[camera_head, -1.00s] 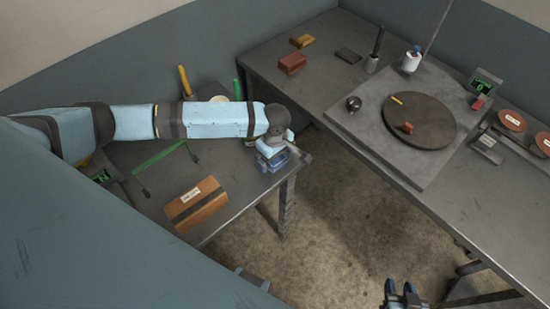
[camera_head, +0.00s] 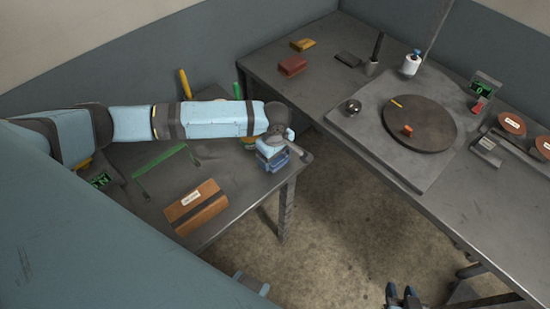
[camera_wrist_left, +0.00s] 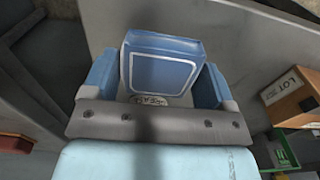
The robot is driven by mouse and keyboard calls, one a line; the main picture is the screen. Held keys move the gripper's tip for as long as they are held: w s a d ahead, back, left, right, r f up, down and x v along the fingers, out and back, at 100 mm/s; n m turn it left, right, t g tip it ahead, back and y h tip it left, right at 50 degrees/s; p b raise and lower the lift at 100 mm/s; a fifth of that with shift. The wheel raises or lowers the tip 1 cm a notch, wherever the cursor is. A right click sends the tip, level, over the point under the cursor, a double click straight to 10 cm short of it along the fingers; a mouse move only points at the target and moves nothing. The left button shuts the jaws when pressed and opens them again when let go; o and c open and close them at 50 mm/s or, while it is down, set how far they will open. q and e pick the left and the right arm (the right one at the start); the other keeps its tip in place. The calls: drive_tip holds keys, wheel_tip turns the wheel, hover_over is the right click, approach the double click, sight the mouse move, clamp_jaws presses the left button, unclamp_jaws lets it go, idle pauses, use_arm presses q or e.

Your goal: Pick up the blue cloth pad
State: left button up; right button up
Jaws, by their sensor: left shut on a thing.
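The blue cloth pad (camera_wrist_left: 163,65) has a pale stitched outline and sits between the two blue fingers of my left gripper (camera_wrist_left: 155,80) in the left wrist view. The left gripper is shut on it. In the head view the left gripper (camera_head: 271,160) is at the right corner of the smaller table; the pad is hard to tell from the blue fingers there. Whether the pad touches the tabletop I cannot tell. My right gripper (camera_head: 402,296) is at the bottom edge of the head view, its fingers apart and empty, over the floor.
The larger bench (camera_head: 478,206) holds a round turntable (camera_head: 425,112), a red block (camera_head: 292,65) and discs. Open floor lies between the tables.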

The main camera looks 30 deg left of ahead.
use_arm(q)
wheel_tip(320, 180, up, 18)
drive_tip(key=shift+p, duration=0.4)
drive_tip(key=shift+o, duration=0.3)
